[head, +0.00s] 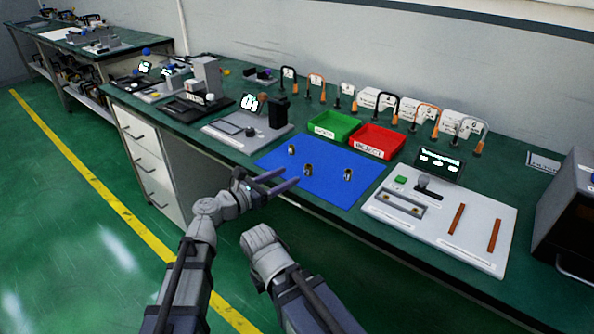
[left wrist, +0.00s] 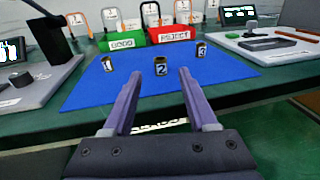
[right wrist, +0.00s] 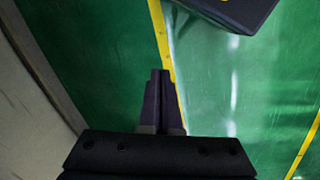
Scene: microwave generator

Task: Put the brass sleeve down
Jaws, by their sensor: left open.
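A green GOOD tray (head: 334,126) and a red REJECT tray (head: 377,140) stand behind the mat. A white panel device (head: 440,214) is to the right, a grey device (head: 247,130) to the left. Cable stands line the back. The mat's front part is clear.

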